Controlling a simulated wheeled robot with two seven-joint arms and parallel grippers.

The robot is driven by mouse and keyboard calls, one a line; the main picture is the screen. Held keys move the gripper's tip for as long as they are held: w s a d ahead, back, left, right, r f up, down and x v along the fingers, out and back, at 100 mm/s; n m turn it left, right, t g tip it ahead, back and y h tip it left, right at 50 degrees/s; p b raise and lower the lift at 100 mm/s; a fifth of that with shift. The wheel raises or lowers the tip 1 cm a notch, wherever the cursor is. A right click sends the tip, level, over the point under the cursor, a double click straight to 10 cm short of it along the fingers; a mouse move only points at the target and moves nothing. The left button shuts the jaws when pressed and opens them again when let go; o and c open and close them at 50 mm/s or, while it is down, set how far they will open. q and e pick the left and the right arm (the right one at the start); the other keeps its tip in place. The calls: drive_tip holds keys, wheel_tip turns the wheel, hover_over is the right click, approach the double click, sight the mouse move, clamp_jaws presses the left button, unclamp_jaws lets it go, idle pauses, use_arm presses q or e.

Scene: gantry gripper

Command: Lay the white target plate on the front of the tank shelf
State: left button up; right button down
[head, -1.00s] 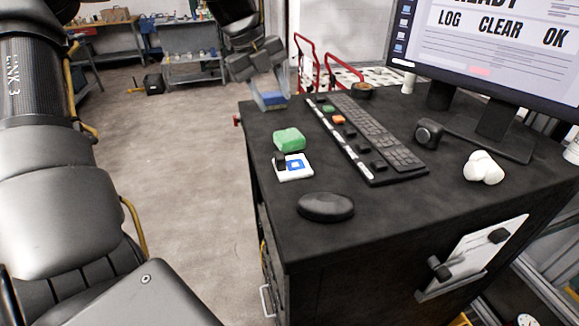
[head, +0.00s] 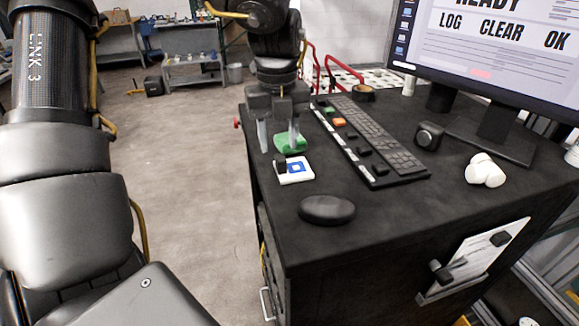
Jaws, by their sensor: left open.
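The white target plate (head: 297,178) lies flat on the black desk top near its left edge. It has a blue square with a white centre and a small black grip (head: 280,166) at its left side. My left gripper (head: 278,146) is open and points down, just behind the plate. Its fingers are apart and overlap the green block (head: 290,145) in the picture; I cannot tell if they touch it. The plate is outside the fingers. I cannot make out the tank shelf. My right gripper is not in view.

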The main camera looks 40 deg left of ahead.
sight(280, 157)
use_arm(q)
drive_tip(key=shift+s+d+f+p, duration=0.1)
drive_tip(key=shift+d+f+p, duration=0.05)
drive_tip(key=shift+f+p, duration=0.15)
wheel_tip(280, 157, down, 5)
drive_tip(key=shift+r+p, duration=0.2)
drive_tip(key=shift+p, duration=0.65)
drive_tip(key=shift+d, duration=0.1)
drive_tip(key=shift+r, duration=0.1)
drive_tip(key=shift+c, duration=1.1)
clamp_jaws()
